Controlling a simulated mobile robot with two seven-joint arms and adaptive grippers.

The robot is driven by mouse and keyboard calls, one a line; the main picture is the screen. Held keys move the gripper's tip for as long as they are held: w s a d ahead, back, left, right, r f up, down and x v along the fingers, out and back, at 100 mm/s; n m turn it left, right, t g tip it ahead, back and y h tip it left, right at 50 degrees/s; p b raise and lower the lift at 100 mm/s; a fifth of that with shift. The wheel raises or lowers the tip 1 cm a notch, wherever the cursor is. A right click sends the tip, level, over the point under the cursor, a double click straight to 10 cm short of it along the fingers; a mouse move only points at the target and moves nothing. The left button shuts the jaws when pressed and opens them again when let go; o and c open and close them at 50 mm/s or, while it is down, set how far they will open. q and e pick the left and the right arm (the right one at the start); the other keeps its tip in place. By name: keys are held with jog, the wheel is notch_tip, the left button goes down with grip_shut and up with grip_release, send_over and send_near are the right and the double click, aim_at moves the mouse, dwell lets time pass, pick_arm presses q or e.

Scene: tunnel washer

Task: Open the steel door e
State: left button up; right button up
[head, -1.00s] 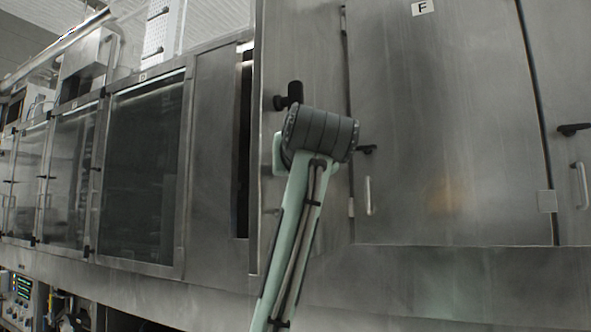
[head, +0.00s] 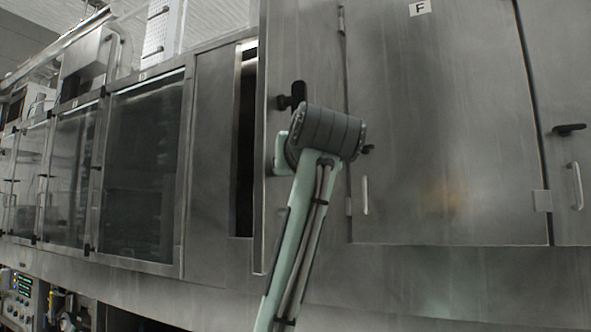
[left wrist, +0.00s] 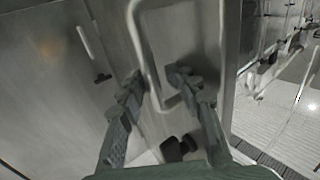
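Steel door e (head: 306,60) stands partly open in the head view, with a dark gap (head: 246,150) along its left edge. A black latch (head: 292,97) sticks out of its face. My left arm rises from the bottom, and its wrist covers the middle of the door and hides the gripper there. In the left wrist view, my left gripper (left wrist: 157,88) has its two fingers apart, on either side of a metal loop handle (left wrist: 149,65). I cannot tell whether a finger touches the bar. My right gripper is in neither view.
Closed steel door F (head: 435,130) is to the right, with a bar handle (head: 365,195). Glass-fronted door D (head: 143,165) and more doors are to the left.

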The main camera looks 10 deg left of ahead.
pick_arm(q)
jog(key=v, duration=1.2)
dwell(0.5)
